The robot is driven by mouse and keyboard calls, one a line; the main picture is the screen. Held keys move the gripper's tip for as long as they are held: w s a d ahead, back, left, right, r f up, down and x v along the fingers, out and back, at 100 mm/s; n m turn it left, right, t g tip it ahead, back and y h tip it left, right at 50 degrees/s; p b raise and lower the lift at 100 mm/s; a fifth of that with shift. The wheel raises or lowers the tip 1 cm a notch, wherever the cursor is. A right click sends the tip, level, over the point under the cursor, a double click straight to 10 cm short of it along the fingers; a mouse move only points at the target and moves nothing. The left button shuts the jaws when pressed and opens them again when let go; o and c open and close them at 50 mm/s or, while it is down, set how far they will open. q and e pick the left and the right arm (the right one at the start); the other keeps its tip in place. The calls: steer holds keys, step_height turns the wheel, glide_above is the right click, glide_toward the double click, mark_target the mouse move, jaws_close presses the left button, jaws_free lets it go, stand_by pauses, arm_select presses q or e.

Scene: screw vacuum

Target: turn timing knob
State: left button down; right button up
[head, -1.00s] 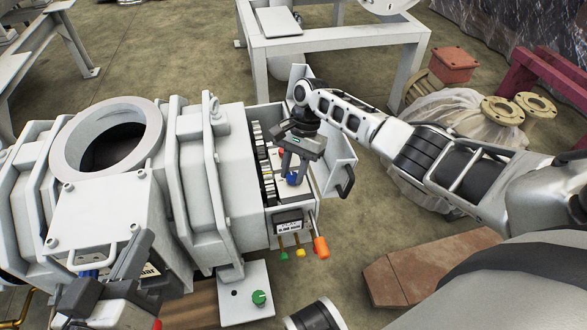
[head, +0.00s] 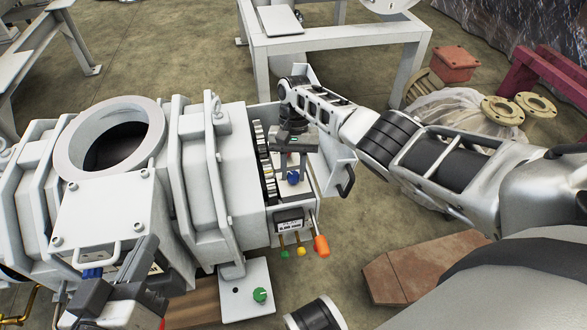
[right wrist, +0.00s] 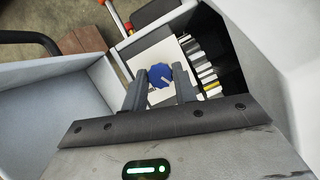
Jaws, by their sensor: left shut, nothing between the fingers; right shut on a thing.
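A blue knob (head: 293,178) with a white mark on its face sits on a white panel inside the open box at the end of the grey machine. It also shows in the right wrist view (right wrist: 160,75). My right gripper (head: 292,172) reaches down into the box. Its two fingers are on either side of the blue knob, shut on it, and the right wrist view shows the knob at the fingertips (right wrist: 160,80). My left gripper (head: 143,250) is shut and empty at the lower left, by the machine's front plate.
An orange-tipped handle (head: 321,246) and small green and yellow tips stick out below the box. The open box door (head: 335,165) stands beside my right gripper. A grey frame table (head: 330,40) is behind.

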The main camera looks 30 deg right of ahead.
arm_select(q)
steer(key=shift+w+r, duration=0.1)
steer(key=shift+r, duration=0.1)
arm_select(e)
steer(key=o, duration=1)
steer(key=shift+w+r, duration=0.1)
steer(key=shift+r, duration=0.2)
steer(key=p+v, duration=0.1)
steer(key=v, duration=0.4)
steer(key=shift+p, duration=0.3)
arm_select(q)
steer(key=shift+a+f, duration=0.2)
steer(key=shift+f, duration=0.2)
arm_select(e)
steer(key=v, duration=1)
steer(key=shift+r, duration=0.15)
arm_select(q)
steer(key=shift+r+y, duration=0.1)
steer(key=shift+y, duration=0.3)
arm_select(e)
steer(key=shift+d, duration=0.1)
